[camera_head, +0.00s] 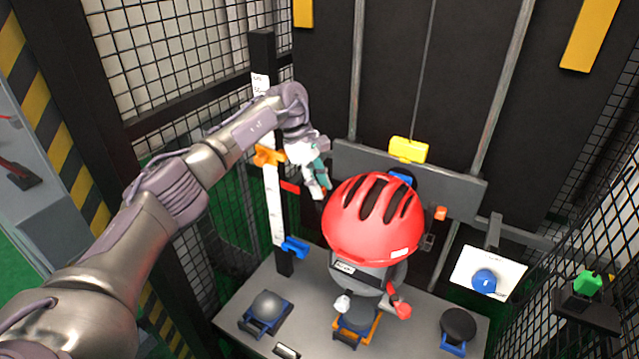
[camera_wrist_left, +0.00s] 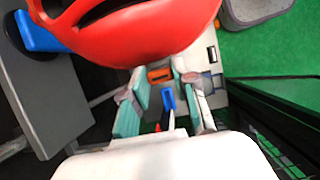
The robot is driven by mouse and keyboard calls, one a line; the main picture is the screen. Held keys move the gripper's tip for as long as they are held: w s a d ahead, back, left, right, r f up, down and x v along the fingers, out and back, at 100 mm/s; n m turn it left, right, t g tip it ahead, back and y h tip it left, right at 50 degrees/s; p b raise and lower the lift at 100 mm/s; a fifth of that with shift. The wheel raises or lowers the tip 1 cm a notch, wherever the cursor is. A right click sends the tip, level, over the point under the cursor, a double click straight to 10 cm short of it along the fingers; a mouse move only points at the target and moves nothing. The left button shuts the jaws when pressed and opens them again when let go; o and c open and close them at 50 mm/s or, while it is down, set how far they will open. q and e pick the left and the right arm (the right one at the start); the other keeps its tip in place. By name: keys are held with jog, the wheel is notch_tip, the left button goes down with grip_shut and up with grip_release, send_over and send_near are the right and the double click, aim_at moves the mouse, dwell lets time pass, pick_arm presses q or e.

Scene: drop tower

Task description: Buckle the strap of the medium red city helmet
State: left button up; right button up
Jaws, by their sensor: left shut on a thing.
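The red helmet (camera_head: 371,214), with dark vents, sits on a grey headform (camera_head: 380,272) over the table. It fills the top of the left wrist view (camera_wrist_left: 130,30). My left gripper (camera_head: 321,189) is at the helmet's left side. A white piece (camera_head: 343,304) and a red piece (camera_head: 402,309) show below the headform, left and right. I cannot tell whether they are strap or buckle parts. My right gripper is out of view.
A white scale post (camera_head: 273,205) with orange (camera_head: 268,155) and blue (camera_head: 294,247) markers stands left. The grey table (camera_head: 310,305) holds a grey dome (camera_head: 267,305) and a black dome (camera_head: 458,325). A yellow block (camera_head: 408,150) hangs behind. Mesh fencing borders both sides.

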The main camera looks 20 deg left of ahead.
pick_arm(q)
jog(key=shift+f, duration=0.25)
dwell(0.4)
jog(key=o, duration=0.9)
jog(key=shift+c, duration=0.2)
jog(key=v, duration=1.2)
